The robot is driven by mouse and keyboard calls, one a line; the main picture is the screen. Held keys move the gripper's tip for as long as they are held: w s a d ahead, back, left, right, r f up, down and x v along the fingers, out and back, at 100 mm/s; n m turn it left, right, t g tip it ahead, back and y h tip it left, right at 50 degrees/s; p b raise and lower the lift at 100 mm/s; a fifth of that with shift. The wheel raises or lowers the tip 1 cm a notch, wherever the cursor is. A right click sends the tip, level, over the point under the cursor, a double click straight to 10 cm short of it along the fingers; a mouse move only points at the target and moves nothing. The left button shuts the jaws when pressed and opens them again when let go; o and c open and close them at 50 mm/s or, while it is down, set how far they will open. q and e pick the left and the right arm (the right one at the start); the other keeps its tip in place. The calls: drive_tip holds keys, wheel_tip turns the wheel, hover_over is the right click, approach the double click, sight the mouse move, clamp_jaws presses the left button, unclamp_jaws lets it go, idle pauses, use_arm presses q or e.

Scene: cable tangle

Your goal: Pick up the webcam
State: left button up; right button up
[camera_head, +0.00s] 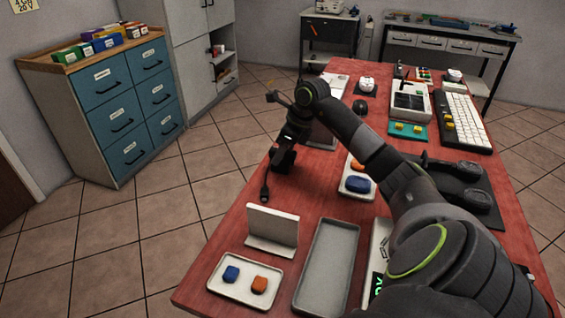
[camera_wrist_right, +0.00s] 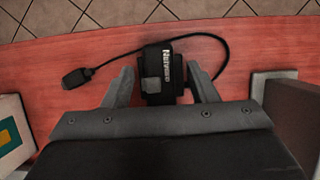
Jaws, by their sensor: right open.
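The webcam (camera_wrist_right: 161,66) is a small black block with white lettering, lying on the red table. In the right wrist view it sits between the fingertips of my right gripper (camera_wrist_right: 162,88), with a gap visible on either side. Its black cable (camera_wrist_right: 205,35) loops over the table, and a dark plug (camera_wrist_right: 77,78) lies to the left. In the head view my right gripper (camera_head: 286,154) points down at the table's left edge and mostly hides the webcam; the plug (camera_head: 265,191) shows below it. My right gripper is open. My left gripper is out of view.
The red table (camera_head: 225,235) carries a white stand (camera_head: 272,229), a tray with a blue and an orange piece (camera_head: 232,293), an empty grey tray (camera_head: 328,268), a white dish with a blue piece (camera_head: 347,187) and a keyboard (camera_head: 467,122). Open floor lies left of the table.

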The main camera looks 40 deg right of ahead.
drive_tip(key=shift+c, duration=0.4)
clamp_jaws()
